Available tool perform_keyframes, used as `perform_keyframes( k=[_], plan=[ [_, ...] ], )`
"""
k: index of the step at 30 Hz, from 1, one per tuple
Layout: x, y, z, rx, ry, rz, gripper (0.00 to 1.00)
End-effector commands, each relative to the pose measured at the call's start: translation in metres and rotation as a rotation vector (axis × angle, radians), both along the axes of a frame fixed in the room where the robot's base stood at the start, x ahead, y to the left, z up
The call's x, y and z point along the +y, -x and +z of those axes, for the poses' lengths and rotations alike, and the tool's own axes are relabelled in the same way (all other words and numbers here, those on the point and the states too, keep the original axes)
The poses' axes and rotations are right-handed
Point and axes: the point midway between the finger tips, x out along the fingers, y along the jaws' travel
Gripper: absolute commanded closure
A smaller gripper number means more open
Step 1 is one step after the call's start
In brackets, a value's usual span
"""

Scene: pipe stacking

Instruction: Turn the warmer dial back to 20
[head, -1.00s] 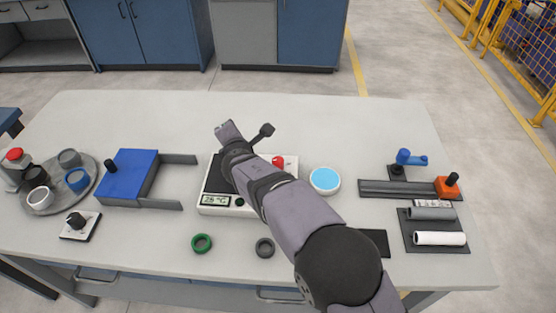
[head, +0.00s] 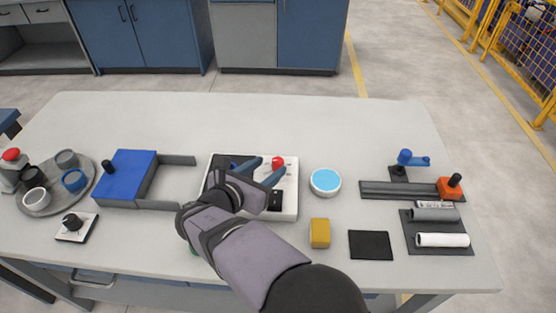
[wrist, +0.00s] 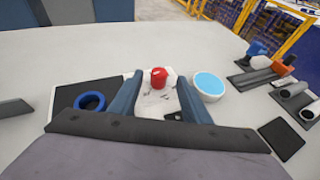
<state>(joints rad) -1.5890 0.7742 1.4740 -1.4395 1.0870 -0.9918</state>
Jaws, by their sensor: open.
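The warmer (head: 286,207) is a white box with a black pad. A red dial (head: 278,161) sits at its back right corner and also shows in the wrist view (wrist: 158,78), with faint markings on the white panel near it. My gripper (head: 263,171) is above the warmer with its blue fingers apart and nothing between them. In the wrist view, the red dial appears between the open fingertips (wrist: 160,88); I cannot tell whether they touch it. A blue ring (wrist: 90,101) lies on the black pad. My arm hides the warmer's readout and the dial's setting is too small to read.
A round blue-topped dish (head: 325,182) stands close right of the warmer. A yellow block (head: 320,233) and a black mat (head: 370,245) lie in front. A blue box fixture (head: 127,178) is left. A separate black knob (head: 72,222) sits on a white plate.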

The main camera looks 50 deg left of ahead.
Motion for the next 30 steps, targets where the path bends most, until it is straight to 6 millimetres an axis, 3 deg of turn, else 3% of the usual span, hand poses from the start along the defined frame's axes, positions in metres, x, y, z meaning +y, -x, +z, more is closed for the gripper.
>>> perform_keyframes(
  k=[13, 26, 27, 30],
  plan=[
    [0.016, -0.048, -0.021, 0.001, 0.000, -0.002, 0.57],
    [0.020, -0.056, -0.025, 0.001, -0.001, 0.001, 0.57],
    [0.020, -0.056, -0.025, 0.002, -0.002, 0.000, 0.59],
    [0.020, -0.056, -0.025, 0.002, -0.002, 0.000, 0.83]
  ],
)
